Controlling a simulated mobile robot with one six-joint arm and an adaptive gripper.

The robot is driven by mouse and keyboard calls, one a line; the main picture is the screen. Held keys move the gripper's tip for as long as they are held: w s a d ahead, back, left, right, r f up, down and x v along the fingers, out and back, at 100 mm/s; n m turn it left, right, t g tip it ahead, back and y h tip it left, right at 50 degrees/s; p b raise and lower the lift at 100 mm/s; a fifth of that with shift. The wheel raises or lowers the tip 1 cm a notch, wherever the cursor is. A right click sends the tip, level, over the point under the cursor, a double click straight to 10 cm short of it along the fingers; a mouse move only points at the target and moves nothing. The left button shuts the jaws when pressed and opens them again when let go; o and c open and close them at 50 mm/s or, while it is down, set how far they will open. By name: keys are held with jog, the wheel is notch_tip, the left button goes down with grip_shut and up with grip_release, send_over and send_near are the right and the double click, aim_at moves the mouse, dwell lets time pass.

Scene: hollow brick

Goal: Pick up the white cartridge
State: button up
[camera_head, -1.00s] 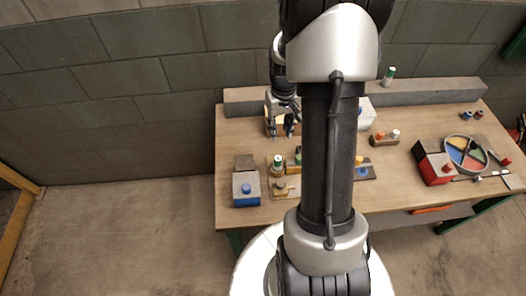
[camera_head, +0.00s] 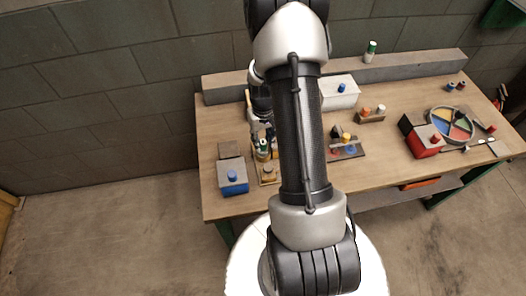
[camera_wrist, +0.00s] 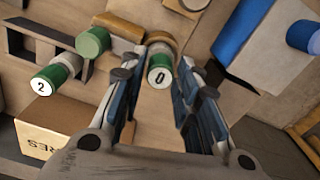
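In the wrist view a white cartridge (camera_wrist: 160,75) with a green band and a "0" on its end shows between my fingertips, with space on both sides. My gripper (camera_wrist: 160,88) is open around the line to it; I cannot tell how far above it the tips are.
A blue box (camera_head: 233,177) with a blue knob stands left of the cartridges. A white box (camera_head: 340,92), a red box (camera_head: 424,141) and a round coloured tray (camera_head: 437,112) are on the bench. A green-capped white cylinder (camera_head: 370,50) stands on the back ledge.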

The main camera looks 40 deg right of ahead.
notch_tip(320, 180, down, 2)
jog(key=shift+f, duration=0.2)
jog(key=shift+c, duration=0.4)
grip_shut()
jog(key=shift+r, duration=0.15)
